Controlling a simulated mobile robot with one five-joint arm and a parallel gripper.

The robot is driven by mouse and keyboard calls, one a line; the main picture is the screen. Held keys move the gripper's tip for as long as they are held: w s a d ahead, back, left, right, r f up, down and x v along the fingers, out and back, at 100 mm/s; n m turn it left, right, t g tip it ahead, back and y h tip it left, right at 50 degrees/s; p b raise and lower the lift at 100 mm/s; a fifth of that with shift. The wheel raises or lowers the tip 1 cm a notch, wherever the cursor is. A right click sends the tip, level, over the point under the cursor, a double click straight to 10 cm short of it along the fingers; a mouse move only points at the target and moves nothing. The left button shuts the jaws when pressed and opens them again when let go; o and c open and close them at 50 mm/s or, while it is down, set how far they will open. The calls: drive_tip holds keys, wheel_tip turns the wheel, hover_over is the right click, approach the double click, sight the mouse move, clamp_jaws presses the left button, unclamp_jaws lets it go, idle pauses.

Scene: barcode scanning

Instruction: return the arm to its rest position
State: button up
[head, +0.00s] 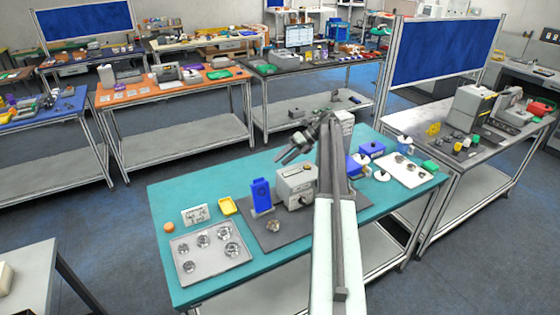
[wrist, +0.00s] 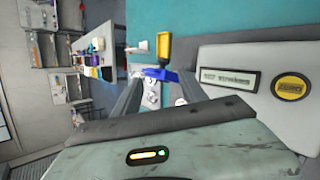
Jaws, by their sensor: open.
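My arm reaches up from the bottom of the head view over the teal bench (head: 165,205), stretched well out. My gripper (head: 287,150) is at its far end, above and behind the grey box-shaped device (head: 296,182), pointing left. Its jaws are open and I see nothing between them. In the wrist view my gripper (wrist: 158,80) has its two fingers spread. Beyond them show a blue piece (wrist: 160,74) and a yellow tray (wrist: 184,50). A grey housing with a display (wrist: 230,79) and a round yellow button (wrist: 291,86) fills the right side.
On the bench are a blue upright stand (head: 261,195), a tray with round metal parts (head: 182,249), a yellow tray (head: 228,206), an orange disc (head: 169,227) and blue boxes (head: 372,149). A white tray (head: 407,178) lies at the right.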

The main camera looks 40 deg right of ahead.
drive_tip(key=shift+d+r, duration=0.3)
idle(0.4)
